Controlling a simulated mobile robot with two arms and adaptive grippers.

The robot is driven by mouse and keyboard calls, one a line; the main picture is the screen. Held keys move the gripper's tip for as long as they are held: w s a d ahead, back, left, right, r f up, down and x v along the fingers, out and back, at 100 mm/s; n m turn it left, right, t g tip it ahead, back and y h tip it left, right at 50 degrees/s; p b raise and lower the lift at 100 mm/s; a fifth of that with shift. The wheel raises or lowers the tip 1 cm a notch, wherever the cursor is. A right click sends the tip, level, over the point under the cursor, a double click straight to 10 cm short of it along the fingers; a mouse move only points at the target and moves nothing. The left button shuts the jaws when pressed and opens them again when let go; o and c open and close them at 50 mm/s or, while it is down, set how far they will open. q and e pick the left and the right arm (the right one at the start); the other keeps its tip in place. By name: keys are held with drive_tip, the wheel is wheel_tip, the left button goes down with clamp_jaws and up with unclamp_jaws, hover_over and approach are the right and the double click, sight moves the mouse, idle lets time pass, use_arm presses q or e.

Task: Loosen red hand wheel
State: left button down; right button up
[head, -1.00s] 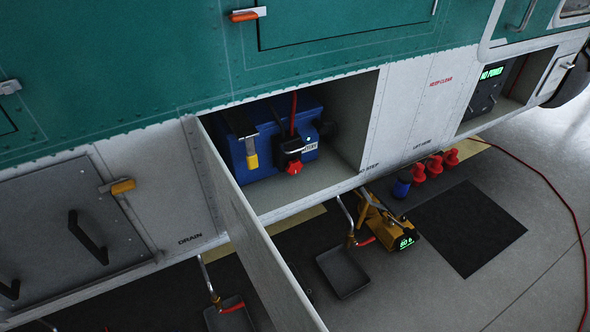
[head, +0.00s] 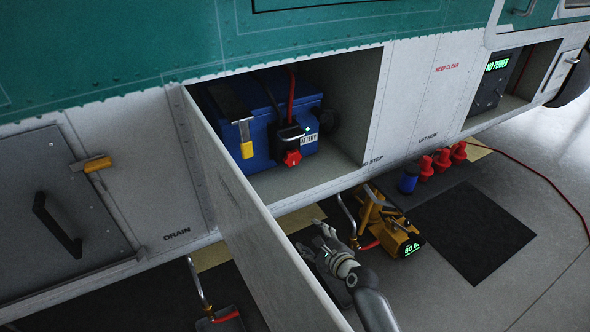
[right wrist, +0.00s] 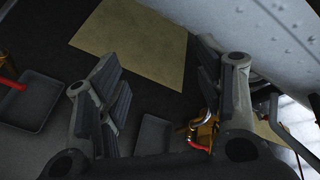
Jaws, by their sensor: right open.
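The red hand wheel (head: 292,158) is a small knob on the front of a black clamp (head: 288,136) at the blue battery (head: 262,128). The battery sits inside an open compartment in the helicopter's side. My right gripper (head: 314,236) is in the head view below the compartment, beside the open door panel, well apart from the wheel. It is open and empty. In the right wrist view its two fingers (right wrist: 160,90) stand wide apart over the floor. The wheel is not visible in the wrist view. My left gripper is not in view.
The open door panel (head: 240,200) juts out left of my right gripper. A yellow-handled latch (head: 247,150) hangs left of the wheel. Black trays (right wrist: 36,102) lie below.

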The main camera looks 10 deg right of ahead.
sight(294, 159)
drive_tip(key=w+r+m+t+y+b, duration=0.15)
drive_tip(key=r+m, duration=0.25)
drive_tip(key=r, duration=0.5)
drive_tip(key=w+r+m+t+b, duration=0.1)
drive_tip(key=w+r+m+t, duration=0.25)
drive_tip(key=r, duration=0.45)
drive_tip(key=shift+m+g, duration=0.25)
drive_tip(key=shift+g, duration=0.05)
drive_tip(key=x, duration=0.6)
drive_tip(key=b+x, duration=0.1)
drive_tip(key=x, duration=0.3)
drive_tip(key=shift+w+d+r, duration=0.1)
drive_tip(key=shift+d, duration=0.2)
drive_tip(key=c, duration=1)
